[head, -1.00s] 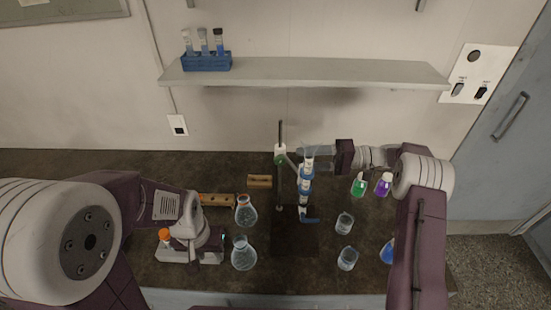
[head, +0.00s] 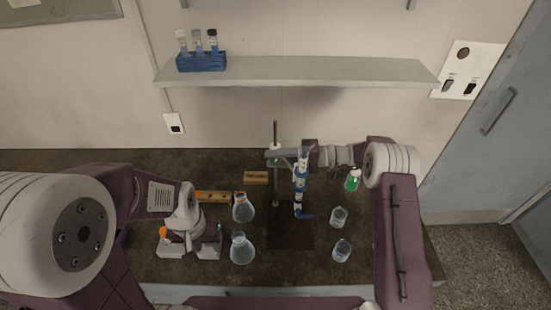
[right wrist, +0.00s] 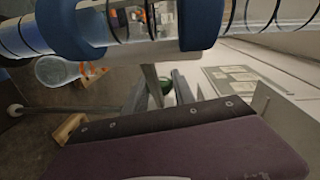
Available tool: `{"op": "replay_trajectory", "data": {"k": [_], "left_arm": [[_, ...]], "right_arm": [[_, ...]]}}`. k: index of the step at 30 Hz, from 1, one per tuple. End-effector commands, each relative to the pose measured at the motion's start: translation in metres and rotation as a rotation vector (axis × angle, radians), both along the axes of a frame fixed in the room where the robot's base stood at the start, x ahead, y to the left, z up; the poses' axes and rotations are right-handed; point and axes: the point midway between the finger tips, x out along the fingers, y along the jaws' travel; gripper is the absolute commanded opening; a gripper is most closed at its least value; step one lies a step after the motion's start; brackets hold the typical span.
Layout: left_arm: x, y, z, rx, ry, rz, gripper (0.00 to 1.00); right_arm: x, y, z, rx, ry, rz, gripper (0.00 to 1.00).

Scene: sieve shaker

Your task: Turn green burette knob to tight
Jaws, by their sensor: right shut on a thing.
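In the head view my right gripper (head: 280,155) reaches in from the right, behind the burette, to the clamp on the stand rod (head: 275,135). The burette (head: 299,180), clear with blue bands, stands roughly upright; it also crosses the top of the right wrist view (right wrist: 150,28). My left gripper (head: 190,245) is low at the left; its fingers are not clear.
Two flasks (head: 243,208) stand left of the stand base (head: 290,236). Two beakers (head: 339,217) stand to its right. A green bottle (head: 352,181) is beside my right arm. A wooden block (head: 256,177) lies behind. A shelf (head: 310,72) with a blue tube rack (head: 201,62) hangs above.

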Motion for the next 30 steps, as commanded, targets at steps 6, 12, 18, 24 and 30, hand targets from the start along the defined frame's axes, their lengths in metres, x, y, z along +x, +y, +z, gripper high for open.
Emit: {"op": "replay_trajectory", "data": {"k": [6,12,18,24,30], "left_arm": [[0.000,0.000,-0.046,0.000,0.000,0.000,0.36],[0.000,0.000,-0.071,0.000,0.000,0.000,0.36],[0.000,0.000,-0.069,0.000,0.000,0.000,0.36],[0.000,0.000,-0.069,0.000,0.000,0.000,0.36],[0.000,0.000,-0.069,0.000,0.000,0.000,0.36]], "right_arm": [[-0.001,0.001,-0.014,0.112,0.003,0.003,0.00],[-0.001,0.001,-0.007,0.225,0.001,0.003,0.00],[-0.001,0.001,-0.001,0.246,0.002,0.004,0.00],[-0.001,0.001,-0.002,0.245,0.003,0.004,0.43],[-0.001,0.000,-0.001,0.246,0.002,0.003,0.53]]}}
